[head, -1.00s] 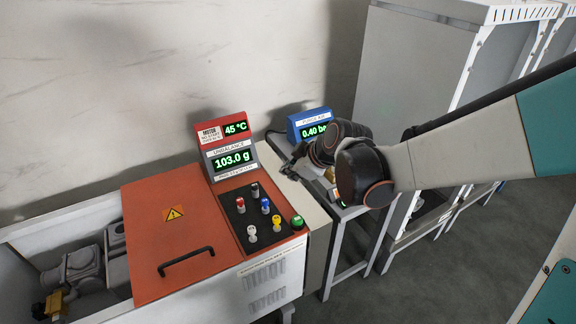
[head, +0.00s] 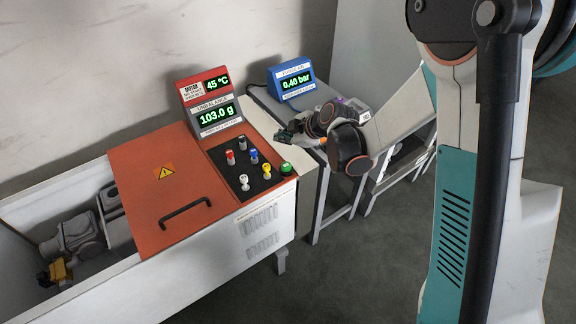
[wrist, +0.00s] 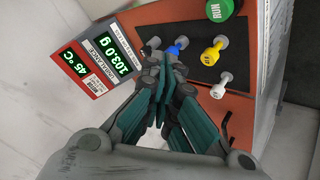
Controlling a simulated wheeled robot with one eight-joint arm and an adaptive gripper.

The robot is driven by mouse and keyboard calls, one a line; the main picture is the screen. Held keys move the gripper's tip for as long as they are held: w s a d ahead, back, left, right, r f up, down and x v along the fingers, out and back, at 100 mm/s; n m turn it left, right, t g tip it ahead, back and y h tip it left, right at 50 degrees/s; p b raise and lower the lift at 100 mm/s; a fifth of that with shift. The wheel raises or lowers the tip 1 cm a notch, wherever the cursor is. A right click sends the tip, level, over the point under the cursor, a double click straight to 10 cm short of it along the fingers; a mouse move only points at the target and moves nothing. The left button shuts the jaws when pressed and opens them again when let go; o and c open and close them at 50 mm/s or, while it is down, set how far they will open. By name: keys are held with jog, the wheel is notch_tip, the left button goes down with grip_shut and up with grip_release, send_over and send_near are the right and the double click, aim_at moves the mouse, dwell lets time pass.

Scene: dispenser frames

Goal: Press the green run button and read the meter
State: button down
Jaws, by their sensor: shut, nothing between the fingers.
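The green run button (head: 286,168) sits at the right corner of the orange machine's panel; its RUN label reads in the wrist view (wrist: 222,8). My gripper (head: 286,136) is shut and empty, just above and behind the button in the head view, apart from it. In the wrist view my gripper (wrist: 165,72) points at the panel, with the button beyond it at the top edge. The red meter box (head: 206,100) reads 45 °C on its small display and 103.0 g on the unbalance display. Both readings also show sideways in the wrist view (wrist: 103,60).
Red, black, blue, white and yellow knobs (head: 245,182) stand on the black panel close to the button. A blue meter box (head: 290,80) reading 0.40 bar stands on a grey side table. The orange cover has a black handle (head: 185,211). Open floor lies in front.

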aim_at(285, 167)
notch_tip(285, 167, down, 9)
jog(key=b, duration=0.6)
jog(key=shift+r, duration=0.1)
dwell(1.5)
jog(key=shift+f+b, duration=0.4)
jog(key=shift+b, duration=0.15)
jog(key=shift+f+b, duration=0.45)
dwell(0.4)
jog(key=shift+r, duration=0.2)
jog(key=shift+r+p, duration=0.5)
jog(key=shift+r, duration=0.2)
jog(key=shift+r+p, duration=1.5)
jog(key=shift+r, duration=1)
